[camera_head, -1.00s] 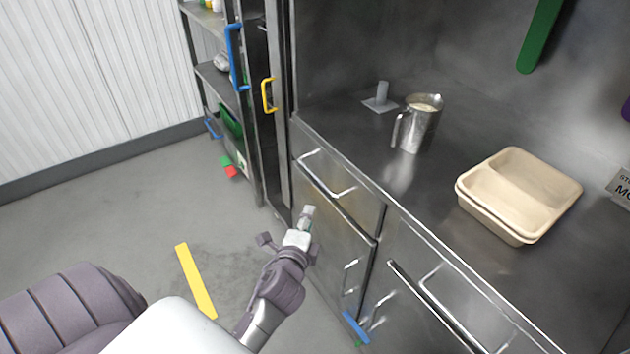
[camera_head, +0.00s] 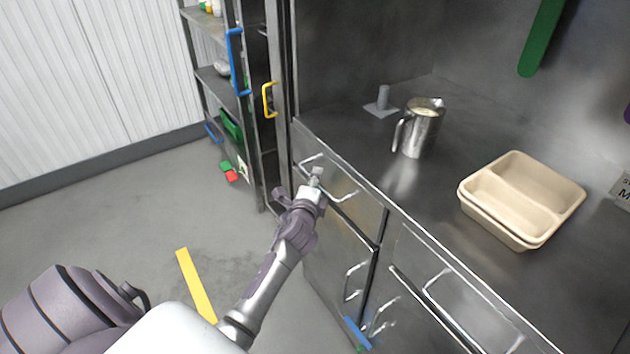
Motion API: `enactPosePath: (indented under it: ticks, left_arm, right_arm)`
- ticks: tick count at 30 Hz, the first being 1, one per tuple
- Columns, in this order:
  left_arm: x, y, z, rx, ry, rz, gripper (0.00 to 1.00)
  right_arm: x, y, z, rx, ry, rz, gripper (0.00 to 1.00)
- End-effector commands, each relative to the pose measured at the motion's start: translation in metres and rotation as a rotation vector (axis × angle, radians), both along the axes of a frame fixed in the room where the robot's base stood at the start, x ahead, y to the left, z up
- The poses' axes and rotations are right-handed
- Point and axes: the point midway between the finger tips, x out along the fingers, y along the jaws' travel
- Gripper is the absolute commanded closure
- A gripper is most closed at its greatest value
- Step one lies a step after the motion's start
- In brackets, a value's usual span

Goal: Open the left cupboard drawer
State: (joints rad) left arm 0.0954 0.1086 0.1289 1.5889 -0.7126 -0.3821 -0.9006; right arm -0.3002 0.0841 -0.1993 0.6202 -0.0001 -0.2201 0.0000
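The left cupboard drawer (camera_head: 366,208) is the steel front under the left end of the counter, and it looks closed. Its bar handle (camera_head: 343,197) runs along the front, partly hidden behind my gripper. My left gripper (camera_head: 316,178) is at the handle's left part, seen from behind. I cannot tell whether its fingers are around the handle or only in front of it, nor whether they are open or shut. My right gripper is not in view.
On the steel counter stand a metal jug (camera_head: 420,128) and beige divided trays (camera_head: 520,198). Another drawer handle (camera_head: 440,290) is to the right. A shelf rack with a yellow handle (camera_head: 267,99) stands left of the cupboard. The grey floor (camera_head: 110,225) at left is mostly clear.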

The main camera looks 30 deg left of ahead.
Motion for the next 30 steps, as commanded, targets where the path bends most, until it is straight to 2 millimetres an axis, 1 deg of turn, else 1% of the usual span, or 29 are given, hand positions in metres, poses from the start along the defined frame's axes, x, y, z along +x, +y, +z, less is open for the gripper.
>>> enactPosePath:
  ticks: [9,14,15,16,30]
  left_arm:
    - [0.0026,0.0012,-0.0003,0.000,0.000,0.000,0.63]
    - [0.0025,0.0010,-0.0003,0.000,0.000,0.000,0.89]
    - [0.0024,0.0011,-0.0003,0.000,0.000,0.000,0.96]
    - [0.0024,0.0011,-0.0003,0.000,0.000,0.000,1.00]
    - [0.0017,0.0011,-0.0007,0.000,0.001,0.000,1.00]
  right_arm:
    - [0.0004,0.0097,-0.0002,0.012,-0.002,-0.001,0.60]
    - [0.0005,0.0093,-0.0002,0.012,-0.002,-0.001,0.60]
    - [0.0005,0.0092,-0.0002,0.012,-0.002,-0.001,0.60]
    - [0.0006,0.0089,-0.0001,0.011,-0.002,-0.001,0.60]
    - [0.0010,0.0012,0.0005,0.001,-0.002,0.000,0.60]
